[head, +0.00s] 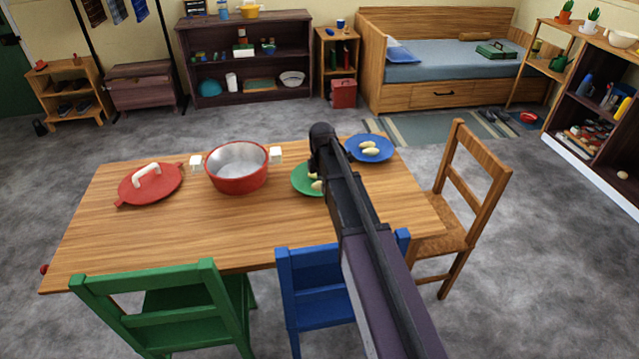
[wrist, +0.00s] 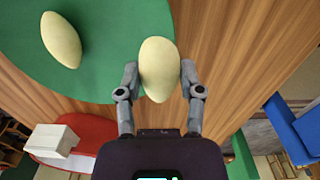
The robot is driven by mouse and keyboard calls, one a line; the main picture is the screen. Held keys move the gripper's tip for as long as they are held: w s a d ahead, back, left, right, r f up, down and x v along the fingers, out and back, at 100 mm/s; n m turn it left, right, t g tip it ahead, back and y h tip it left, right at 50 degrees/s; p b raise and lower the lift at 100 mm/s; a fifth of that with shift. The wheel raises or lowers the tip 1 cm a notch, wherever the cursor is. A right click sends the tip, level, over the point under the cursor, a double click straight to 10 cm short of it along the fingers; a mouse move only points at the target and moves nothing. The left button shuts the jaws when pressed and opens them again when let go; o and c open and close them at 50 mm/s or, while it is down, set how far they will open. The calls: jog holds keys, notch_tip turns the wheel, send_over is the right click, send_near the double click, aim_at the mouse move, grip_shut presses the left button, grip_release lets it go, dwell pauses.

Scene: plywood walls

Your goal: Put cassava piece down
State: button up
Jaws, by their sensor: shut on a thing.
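My gripper (wrist: 160,75) is shut on a pale yellow, oval cassava piece (wrist: 160,65) in the wrist view. The held piece is over the edge of the green plate (wrist: 105,75), with wooden table behind its right side. I cannot tell whether it touches anything below. Another cassava piece (wrist: 61,40) lies on the green plate. In the head view my arm hides the gripper and part of the green plate (head: 303,186); pale pieces show there beside the arm. The blue plate (head: 385,155) holds two cassava pieces (head: 370,151).
A red pot (head: 238,180) with white handles stands left of the green plate, and its red lid (head: 140,194) lies further left on the wooden table (head: 215,235). Green (head: 150,285), blue (head: 315,290) and wooden (head: 475,190) chairs surround the table. The table's front left is clear.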

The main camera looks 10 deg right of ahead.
aim_at(320, 182)
jog(key=w, duration=0.5)
jog(key=shift+w+d+f, duration=0.25)
jog(key=shift+w+d, duration=0.1)
jog(key=shift+d, duration=0.05)
jog(key=shift+f+b, duration=0.1)
jog(key=shift+b, duration=0.2)
jog(key=shift+f+b, duration=1.65)
jog(key=shift+f, duration=0.05)
jog(key=shift+f, duration=0.15)
jog(key=o, duration=0.9)
jog(key=shift+c, duration=0.2)
jog(key=shift+r, duration=0.2)
notch_tip(320, 182, up, 12)
jog(key=p, duration=1.2)
